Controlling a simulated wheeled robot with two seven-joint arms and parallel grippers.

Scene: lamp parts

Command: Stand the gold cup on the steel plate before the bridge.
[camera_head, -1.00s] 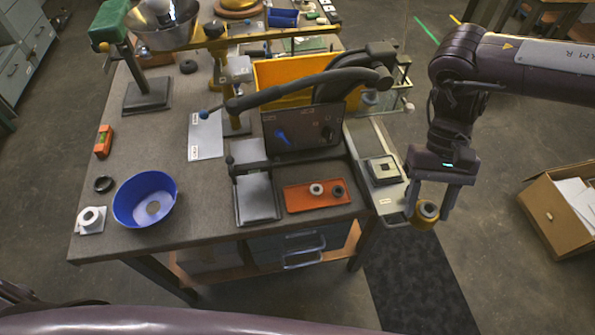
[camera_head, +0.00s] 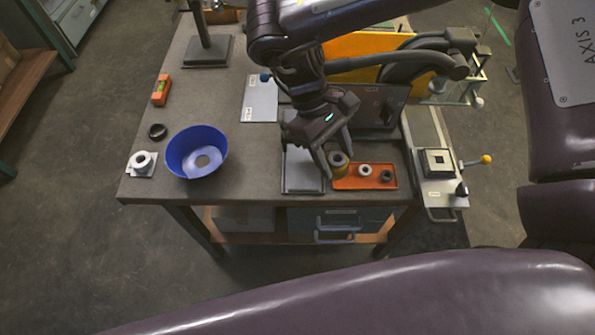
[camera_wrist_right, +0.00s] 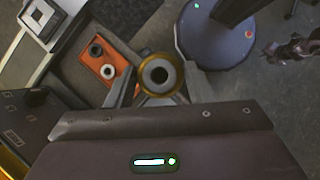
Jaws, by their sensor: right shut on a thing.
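The gold cup (camera_head: 339,164) is in my right gripper (camera_head: 338,160), with a finger on each side of it. In the right wrist view the cup (camera_wrist_right: 160,74) shows from above, its round dark opening facing the camera. A grey steel plate (camera_head: 303,172) lies near the table's front edge, just left of the cup. My right forearm hides part of the plate's far side and part of the dark bridge-like structure (camera_head: 425,62) behind. The cup's height above the table is hard to tell.
An orange tray (camera_head: 347,184) with a white ring (camera_head: 365,170) and a dark ring (camera_head: 386,176) lies right of the cup. A dark panel (camera_head: 391,103) stands behind. A blue bowl (camera_head: 196,152) is at left, with clear table between it and the plate.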

